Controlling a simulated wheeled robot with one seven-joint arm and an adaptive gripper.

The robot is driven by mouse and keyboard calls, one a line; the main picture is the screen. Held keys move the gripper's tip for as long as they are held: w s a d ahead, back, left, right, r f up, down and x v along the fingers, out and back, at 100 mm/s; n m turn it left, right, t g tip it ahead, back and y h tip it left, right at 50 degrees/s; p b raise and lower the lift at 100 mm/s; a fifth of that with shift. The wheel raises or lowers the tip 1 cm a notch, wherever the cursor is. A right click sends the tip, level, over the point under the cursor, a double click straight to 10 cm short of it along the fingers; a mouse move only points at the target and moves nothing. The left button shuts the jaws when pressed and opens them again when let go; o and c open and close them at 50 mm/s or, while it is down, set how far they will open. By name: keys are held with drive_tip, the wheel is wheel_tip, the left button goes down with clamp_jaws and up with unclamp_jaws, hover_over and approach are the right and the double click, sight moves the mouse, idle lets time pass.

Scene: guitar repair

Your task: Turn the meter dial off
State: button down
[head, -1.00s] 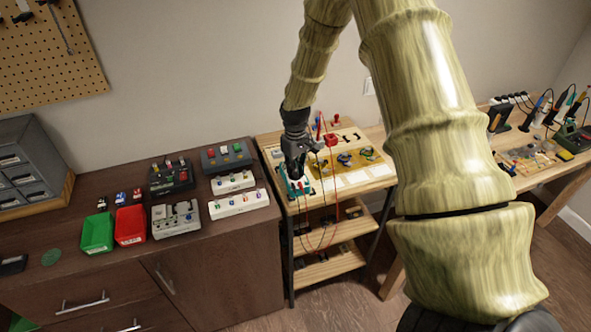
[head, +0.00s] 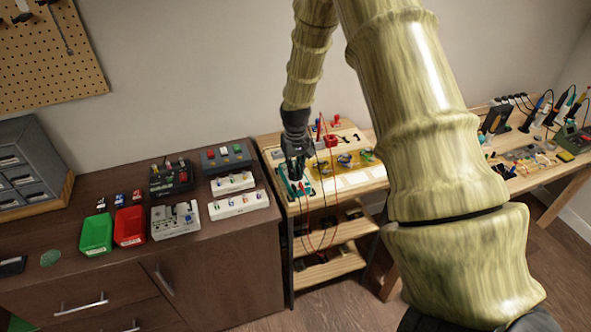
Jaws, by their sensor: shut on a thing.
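My gripper (head: 296,170) points down over the front left part of the small wooden stand (head: 352,187). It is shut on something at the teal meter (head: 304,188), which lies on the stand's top. The fingers cover the middle of the meter, so the dial and the way it points are hidden. Red and black leads (head: 335,222) run from the meter area and hang in loops over the stand's front edge.
A yellow board with knobs (head: 345,162) and a red block (head: 332,141) sit close to the right of my gripper. The brown cabinet (head: 235,240) at left carries green (head: 97,234) and red (head: 130,226) bins and several boxes. A workbench (head: 548,170) stands at right.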

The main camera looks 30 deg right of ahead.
drive_tip(key=c, duration=1.5)
unclamp_jaws()
drive_tip(key=shift+r, duration=0.15)
wheel_tip(320, 180, up, 12)
